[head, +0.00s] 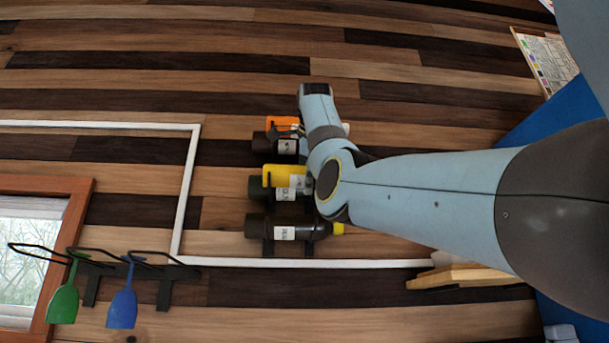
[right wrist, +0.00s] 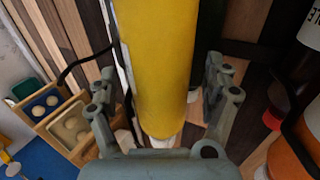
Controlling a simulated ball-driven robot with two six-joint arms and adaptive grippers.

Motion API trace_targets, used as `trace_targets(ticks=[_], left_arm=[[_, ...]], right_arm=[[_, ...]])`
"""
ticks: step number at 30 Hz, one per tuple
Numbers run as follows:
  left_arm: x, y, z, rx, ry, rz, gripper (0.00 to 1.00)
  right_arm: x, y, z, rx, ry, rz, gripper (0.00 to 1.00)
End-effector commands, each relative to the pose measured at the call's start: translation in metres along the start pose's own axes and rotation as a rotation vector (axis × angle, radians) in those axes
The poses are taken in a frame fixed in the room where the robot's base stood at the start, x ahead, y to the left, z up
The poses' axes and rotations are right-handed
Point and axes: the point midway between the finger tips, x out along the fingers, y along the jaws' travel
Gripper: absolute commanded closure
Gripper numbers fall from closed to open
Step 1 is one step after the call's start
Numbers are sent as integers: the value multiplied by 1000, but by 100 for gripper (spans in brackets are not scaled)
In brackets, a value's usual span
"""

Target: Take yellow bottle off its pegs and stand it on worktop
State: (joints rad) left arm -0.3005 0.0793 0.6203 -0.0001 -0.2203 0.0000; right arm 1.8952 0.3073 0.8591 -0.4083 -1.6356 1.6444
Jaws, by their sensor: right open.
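The yellow bottle (head: 285,176) lies sideways against the wood wall in the head view, among other bottles, with a white label patch. My right arm partly covers its right end. In the right wrist view the yellow bottle (right wrist: 158,60) runs between the two fingers of my right gripper (right wrist: 162,82), with its white end close to the palm. The fingers are open on either side of it, and a gap shows on both sides. The pegs are mostly hidden. My left gripper is not in view.
Dark bottles (head: 275,145) (head: 285,229) and an orange one (head: 282,123) hang close beside it. The orange bottle (right wrist: 288,160) is near the right finger. A wooden box with compartments (right wrist: 68,125) stands left. Green (head: 63,303) and blue (head: 122,308) utensils hang lower left.

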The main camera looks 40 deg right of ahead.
Motion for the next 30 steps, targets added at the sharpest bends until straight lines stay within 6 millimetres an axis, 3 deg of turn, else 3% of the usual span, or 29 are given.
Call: trace_targets(ticks=[4, 22, 30], left_arm=[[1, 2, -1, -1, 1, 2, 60], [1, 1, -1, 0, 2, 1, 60], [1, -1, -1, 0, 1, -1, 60]], right_arm=[[0, 0, 0, 0, 0, 0, 18], [0, 1, 0, -1, 0, 1, 96], [-1, 0, 0, 0, -1, -1, 98]])
